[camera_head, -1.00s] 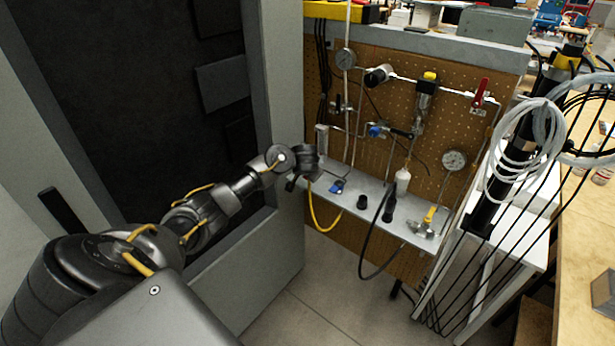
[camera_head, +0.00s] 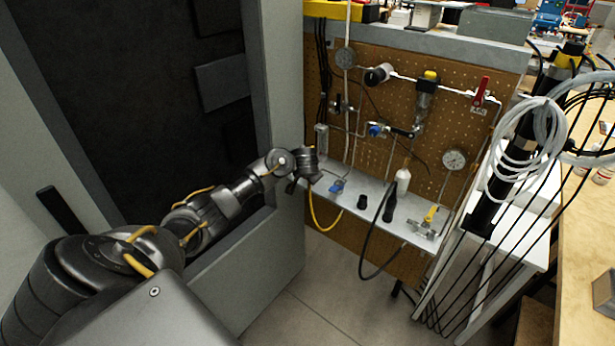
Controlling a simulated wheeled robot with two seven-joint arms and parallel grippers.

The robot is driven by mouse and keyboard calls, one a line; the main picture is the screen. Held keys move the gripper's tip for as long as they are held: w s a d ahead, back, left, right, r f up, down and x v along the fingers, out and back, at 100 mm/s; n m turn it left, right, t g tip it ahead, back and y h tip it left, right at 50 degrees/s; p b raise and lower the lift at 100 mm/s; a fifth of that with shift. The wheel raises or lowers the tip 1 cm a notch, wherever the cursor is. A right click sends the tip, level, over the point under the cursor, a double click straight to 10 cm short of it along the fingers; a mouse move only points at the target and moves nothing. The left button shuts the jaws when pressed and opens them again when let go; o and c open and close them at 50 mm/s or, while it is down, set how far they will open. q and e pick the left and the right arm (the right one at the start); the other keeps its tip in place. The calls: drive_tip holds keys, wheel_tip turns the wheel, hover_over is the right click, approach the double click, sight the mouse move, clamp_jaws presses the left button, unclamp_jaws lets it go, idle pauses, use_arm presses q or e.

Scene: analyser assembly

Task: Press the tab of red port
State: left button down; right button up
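My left arm comes in from the left. Its gripper (camera_head: 306,182) hangs over the left end of the grey shelf (camera_head: 375,189), near a blue-handled valve (camera_head: 336,187). The fingers are small, dark and partly hidden by the wrist, so I cannot tell whether they are open or shut. I cannot make out a red port or its tab. The clear red part on the panel is a valve handle (camera_head: 481,92) at upper right, well away from my gripper. My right gripper is not in view.
A brown pegboard (camera_head: 450,115) carries gauges, pipes and valves. Black fittings, a white bottle (camera_head: 403,180) and a yellow-handled valve (camera_head: 430,214) stand along the shelf. Yellow and black hoses hang below. A grey cabinet (camera_head: 283,85) is beside my arm. Coiled tubing (camera_head: 520,150) hangs at right.

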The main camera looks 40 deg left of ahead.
use_arm(q)
drive_tip(key=shift+f, duration=0.4)
idle(0.4)
drive_tip(key=shift+r, duration=0.1)
drive_tip(key=shift+r+p, duration=0.85)
wheel_tip(320, 180, up, 5)
drive_tip(key=p, duration=0.5)
drive_tip(key=shift+r, duration=0.1)
